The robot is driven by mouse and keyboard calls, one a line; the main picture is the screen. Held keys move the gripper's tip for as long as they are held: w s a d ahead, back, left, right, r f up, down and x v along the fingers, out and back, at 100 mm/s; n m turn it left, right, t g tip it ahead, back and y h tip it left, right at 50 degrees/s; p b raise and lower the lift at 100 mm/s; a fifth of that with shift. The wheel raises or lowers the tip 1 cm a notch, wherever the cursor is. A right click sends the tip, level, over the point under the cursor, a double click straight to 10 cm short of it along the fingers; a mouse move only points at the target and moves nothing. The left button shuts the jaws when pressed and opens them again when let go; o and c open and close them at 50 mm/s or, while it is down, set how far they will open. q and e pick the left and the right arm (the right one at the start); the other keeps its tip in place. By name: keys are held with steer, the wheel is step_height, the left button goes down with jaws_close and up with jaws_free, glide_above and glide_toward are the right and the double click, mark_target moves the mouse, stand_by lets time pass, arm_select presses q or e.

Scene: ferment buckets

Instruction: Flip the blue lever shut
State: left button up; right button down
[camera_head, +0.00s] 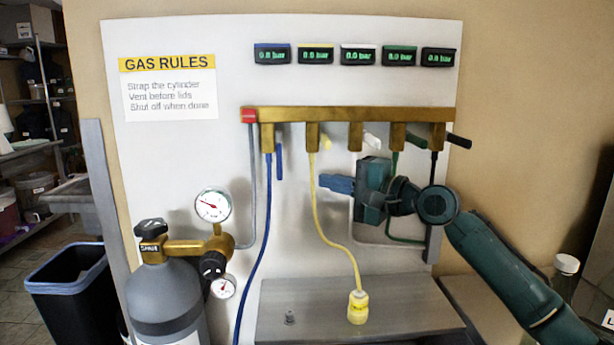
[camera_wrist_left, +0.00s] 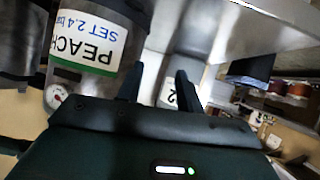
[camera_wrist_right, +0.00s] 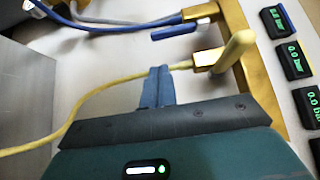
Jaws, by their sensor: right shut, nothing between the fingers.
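The blue lever (camera_head: 279,162) hangs straight down beside the blue hose (camera_head: 267,215), under the leftmost valve of the brass manifold (camera_head: 350,114). It also shows in the right wrist view (camera_wrist_right: 174,32), lying along the hose direction. My right gripper (camera_head: 326,183) is shut and empty, to the right of and slightly below the blue lever, apart from it. In the right wrist view its closed fingertips (camera_wrist_right: 163,70) are near the yellow hose (camera_wrist_right: 100,88). My left gripper (camera_wrist_left: 156,80) shows only in its wrist view; its fingers are apart with nothing visibly held.
The yellow lever (camera_head: 326,139) sticks out near my right gripper. White (camera_head: 372,141), green (camera_head: 416,144) and black (camera_head: 459,140) levers are farther right. A gas cylinder (camera_head: 168,305) with gauges stands at lower left. A grey metal surface (camera_head: 405,305) lies below. A labelled vessel (camera_wrist_left: 95,40) is near my left gripper.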

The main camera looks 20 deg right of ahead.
mark_target(279, 157)
arm_select(q)
steer(key=shift+w+a+r+p, duration=0.1)
steer(key=shift+a+r+p, duration=0.1)
steer(key=shift+r+p, duration=0.35)
arm_select(e)
steer(key=x, duration=0.9)
steer(key=shift+w+a, duration=0.2)
arm_select(q)
steer(key=shift+p, duration=0.3)
arm_select(e)
steer(key=shift+s+r, duration=0.1)
